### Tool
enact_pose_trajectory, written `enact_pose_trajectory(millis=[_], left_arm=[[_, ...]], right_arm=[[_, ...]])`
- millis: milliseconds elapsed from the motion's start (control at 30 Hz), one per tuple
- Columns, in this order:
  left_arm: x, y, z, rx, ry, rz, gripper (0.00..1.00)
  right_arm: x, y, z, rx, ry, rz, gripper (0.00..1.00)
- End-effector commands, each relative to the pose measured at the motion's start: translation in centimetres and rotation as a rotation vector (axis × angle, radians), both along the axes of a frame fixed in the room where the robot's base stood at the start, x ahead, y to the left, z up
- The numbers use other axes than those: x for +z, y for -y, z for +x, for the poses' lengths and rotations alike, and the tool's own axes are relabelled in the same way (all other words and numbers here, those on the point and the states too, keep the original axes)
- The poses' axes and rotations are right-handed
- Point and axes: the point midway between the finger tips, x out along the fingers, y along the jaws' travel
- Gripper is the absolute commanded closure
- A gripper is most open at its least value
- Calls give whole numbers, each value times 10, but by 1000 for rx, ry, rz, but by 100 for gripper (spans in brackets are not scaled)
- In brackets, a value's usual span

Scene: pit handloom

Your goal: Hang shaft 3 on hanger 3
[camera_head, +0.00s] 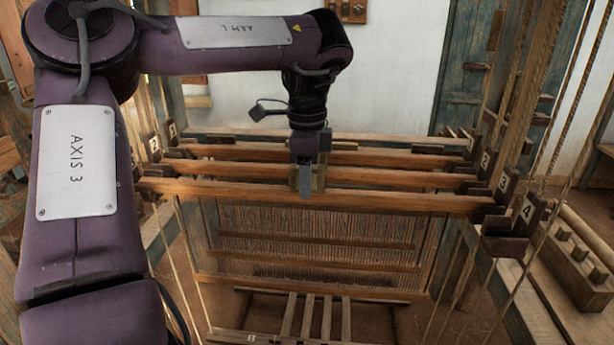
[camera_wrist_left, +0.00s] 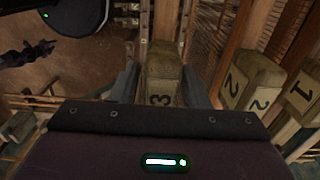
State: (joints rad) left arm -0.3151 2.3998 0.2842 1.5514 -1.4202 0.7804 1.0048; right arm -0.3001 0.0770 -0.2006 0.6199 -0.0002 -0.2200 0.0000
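Shaft 3 (camera_head: 400,201) is the nearest of three long wooden bars in the head view. It runs level across the loom. Its grip block, marked 3 (camera_wrist_left: 162,75), sits between the two fingers of my left gripper (camera_head: 306,186) in the wrist view. The fingers look closed against the block's sides. Hanger 3 has a number plate on the right post (camera_head: 504,182). The right end of shaft 3 is close to that hanger. I cannot tell whether either end rests in its hook. My right gripper is in neither view.
Two more shafts lie behind, with blocks marked 2 (camera_wrist_left: 250,83) and 1 (camera_wrist_left: 301,95). The hanger marked 4 (camera_head: 527,210) is nearer me and empty. Ropes (camera_head: 565,95) hang at the right. Warp threads and heddles (camera_head: 310,225) fill the space below.

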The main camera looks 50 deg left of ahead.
Motion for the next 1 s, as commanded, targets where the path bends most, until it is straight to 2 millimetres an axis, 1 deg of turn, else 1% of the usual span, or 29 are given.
enact_pose_trajectory(millis=[33,67,367,467,567,600,700,767,900,1000], left_arm=[[0,0,0,0,0,0,52],[0,0,0,0,0,0,48],[1,0,0,0,-2,1,48],[12,0,0,2,-1,3,48],[29,0,0,2,3,5,48],[38,-1,0,2,0,6,48],[56,-1,0,1,1,5,48],[67,0,0,1,-1,2,48],[77,0,0,1,-1,0,48],[78,0,0,0,-1,-1,48]], right_arm=[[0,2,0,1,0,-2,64],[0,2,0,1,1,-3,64],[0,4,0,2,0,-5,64],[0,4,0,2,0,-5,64],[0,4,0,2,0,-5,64],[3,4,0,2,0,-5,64],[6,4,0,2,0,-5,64],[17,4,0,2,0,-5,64],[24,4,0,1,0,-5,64],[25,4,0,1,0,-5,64]])
